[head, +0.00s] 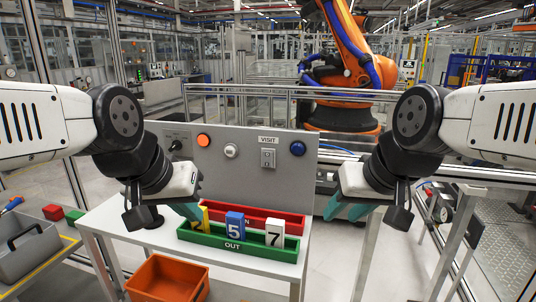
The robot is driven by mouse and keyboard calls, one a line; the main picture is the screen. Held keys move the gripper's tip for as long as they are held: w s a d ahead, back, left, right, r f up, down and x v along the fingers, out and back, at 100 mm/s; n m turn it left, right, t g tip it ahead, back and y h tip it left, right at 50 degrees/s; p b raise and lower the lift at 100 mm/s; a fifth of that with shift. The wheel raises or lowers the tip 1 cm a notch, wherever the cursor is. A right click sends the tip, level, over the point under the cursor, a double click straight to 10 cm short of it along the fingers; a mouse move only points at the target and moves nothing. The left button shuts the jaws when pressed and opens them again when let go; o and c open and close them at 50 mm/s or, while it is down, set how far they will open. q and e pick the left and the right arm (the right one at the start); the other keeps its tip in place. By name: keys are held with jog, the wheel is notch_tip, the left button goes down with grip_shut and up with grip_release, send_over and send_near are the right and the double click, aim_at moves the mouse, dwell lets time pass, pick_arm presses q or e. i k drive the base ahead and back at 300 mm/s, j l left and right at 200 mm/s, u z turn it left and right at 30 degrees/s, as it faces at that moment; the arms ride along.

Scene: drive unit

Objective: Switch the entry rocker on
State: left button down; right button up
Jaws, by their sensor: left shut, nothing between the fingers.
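A grey upright panel (330,165) stands at the back of the white table. It carries a small grey rocker plate (268,158) under a label reading VISIT; which way the rocker is tipped is too small to tell. My right gripper (341,209) is to the right of the trays, below and right of the rocker. Its fingers are seen edge-on, so their gap is unclear. Neither gripper touches the panel.
The panel also has an orange button (203,140), a pale round knob (231,151), a blue button (298,148) and a dark knob (175,145). Numbered tags stand by the green tray (255,250) and red tray (290,219). An orange bin (165,280) is below.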

aim_at(267, 157)
jog(key=i, duration=0.35)
jog(key=k, duration=1.25)
jog(key=i+l+u, duration=0.1)
jog(key=i, duration=0.4)
jog(key=l, duration=0.1)
